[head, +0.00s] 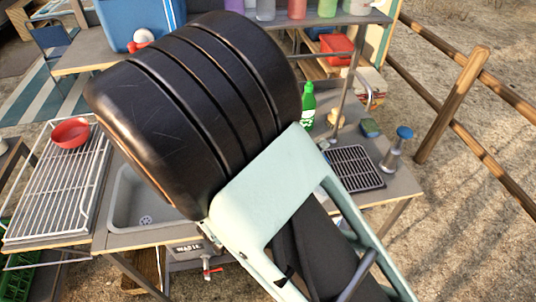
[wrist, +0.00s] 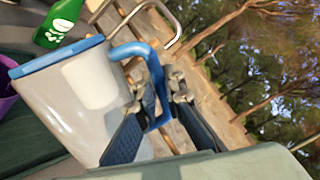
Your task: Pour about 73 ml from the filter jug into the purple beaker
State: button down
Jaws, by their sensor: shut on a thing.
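The filter jug (wrist: 60,112) is a grey, see-through jug with a blue rim, a blue handle and a pale insert inside. It fills the left of the wrist view. My gripper (wrist: 165,115) is shut on its blue handle (wrist: 150,58). Compared with the green bottle, the jug leans left, toward a purple thing (wrist: 6,88) at the left edge, probably the purple beaker. Only a sliver of that shows, partly behind the jug's rim. I cannot see any stream or the water level. My arm hides the jug, gripper and beaker in the head view.
A green bottle (head: 307,106) stands behind my arm, near a curved tap and a black drying grid (head: 354,168). A sink (head: 140,203) lies left, beside a wire rack (head: 50,200) holding a red bowl (head: 70,133). A pump dispenser (head: 396,150) stands at the right.

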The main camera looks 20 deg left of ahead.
jog(key=shift+w+a+r, duration=0.1)
jog(key=shift+a, duration=0.05)
jog(key=shift+w+a, duration=0.1)
jog(key=shift+a, duration=0.15)
jog(key=shift+w+a+r, duration=0.1)
jog(key=shift+a+r, duration=0.05)
jog(key=shift+a, duration=0.1)
dwell(0.7)
